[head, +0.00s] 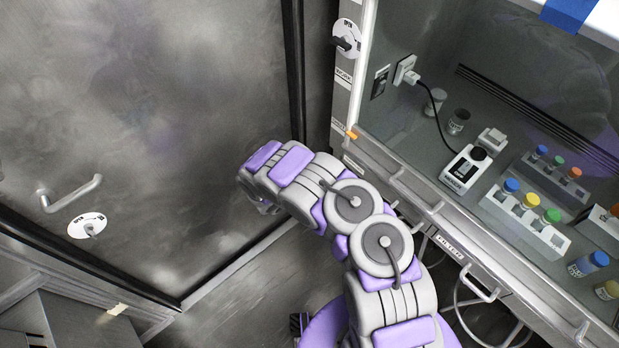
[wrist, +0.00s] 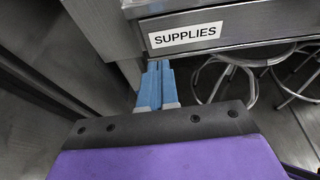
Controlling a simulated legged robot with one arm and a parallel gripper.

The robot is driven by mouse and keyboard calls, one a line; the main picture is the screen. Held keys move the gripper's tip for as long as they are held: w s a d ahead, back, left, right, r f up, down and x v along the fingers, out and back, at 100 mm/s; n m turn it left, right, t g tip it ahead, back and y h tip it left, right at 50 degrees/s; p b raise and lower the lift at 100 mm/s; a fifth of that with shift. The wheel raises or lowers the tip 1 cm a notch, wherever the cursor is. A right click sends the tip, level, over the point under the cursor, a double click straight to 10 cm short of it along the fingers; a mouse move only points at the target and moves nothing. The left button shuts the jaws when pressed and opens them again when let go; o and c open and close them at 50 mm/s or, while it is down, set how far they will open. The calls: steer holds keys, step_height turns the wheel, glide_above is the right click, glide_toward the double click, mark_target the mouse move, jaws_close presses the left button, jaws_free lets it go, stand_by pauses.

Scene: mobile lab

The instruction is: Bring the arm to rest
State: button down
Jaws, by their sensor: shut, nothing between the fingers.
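My arm, grey with purple pads, reaches up and to the left in the head view, bent at its joints. My gripper (wrist: 157,68) shows in the wrist view as two blue fingers side by side, shut with nothing between them. Its tips are close to the lower edge of a metal drawer front (wrist: 240,32) labelled SUPPLIES; I cannot tell whether they touch. In the head view the gripper end is mostly hidden behind the arm's last link, in front of the grey metal door.
The metal door (head: 140,100) with a handle (head: 70,193) fills the left. A glass-fronted cabinet (head: 440,225) stands at the right, holding a white device (head: 466,170) and racks of colour-capped vials (head: 525,218). Some floor (head: 250,300) is clear.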

steer(key=p+v, duration=0.1)
steer(key=v, duration=0.8)
steer(key=shift+w+a+p, duration=0.15)
steer(key=shift+a+p, duration=0.05)
steer(key=shift+p, duration=0.2)
